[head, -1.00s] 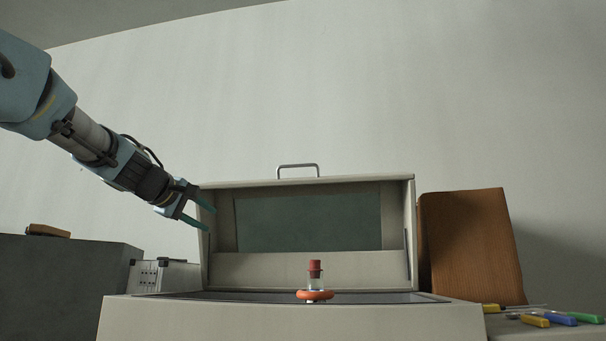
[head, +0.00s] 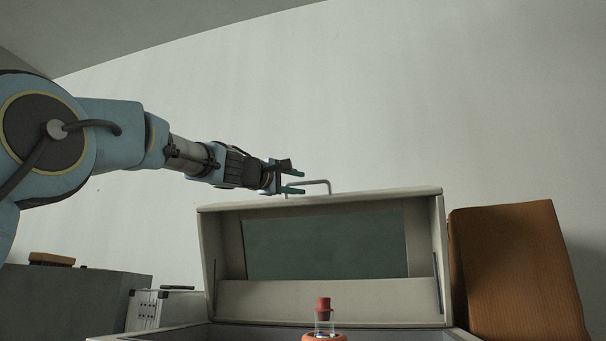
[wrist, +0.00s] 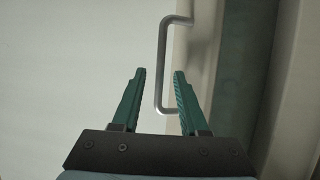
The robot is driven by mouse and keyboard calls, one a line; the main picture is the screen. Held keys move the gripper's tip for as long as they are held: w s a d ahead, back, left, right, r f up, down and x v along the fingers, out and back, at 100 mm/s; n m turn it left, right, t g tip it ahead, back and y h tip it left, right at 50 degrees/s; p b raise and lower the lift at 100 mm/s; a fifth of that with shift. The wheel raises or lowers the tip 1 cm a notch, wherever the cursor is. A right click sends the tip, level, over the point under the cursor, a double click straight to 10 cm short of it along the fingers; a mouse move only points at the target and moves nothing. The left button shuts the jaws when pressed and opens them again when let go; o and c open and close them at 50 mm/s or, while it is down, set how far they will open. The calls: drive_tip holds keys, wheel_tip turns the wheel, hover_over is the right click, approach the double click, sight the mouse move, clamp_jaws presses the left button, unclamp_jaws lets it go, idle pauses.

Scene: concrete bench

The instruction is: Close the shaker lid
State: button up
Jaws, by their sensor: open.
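The shaker lid (head: 322,202) stands open and upright behind the shaker body (head: 190,333), with a dark window panel in it. A grey metal handle (head: 328,183) rises from the lid's top edge. My gripper (head: 298,182) is open and empty at the handle's left end.
A flask (head: 324,318) with a red stopper and an orange ring stands in the shaker, in front of the lid. A silver case (head: 165,309) is at the left.

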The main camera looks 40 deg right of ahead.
drive_tip(key=shift+p+x, duration=0.55)
drive_tip(key=shift+x, duration=0.8)
clamp_jaws()
idle(0.5)
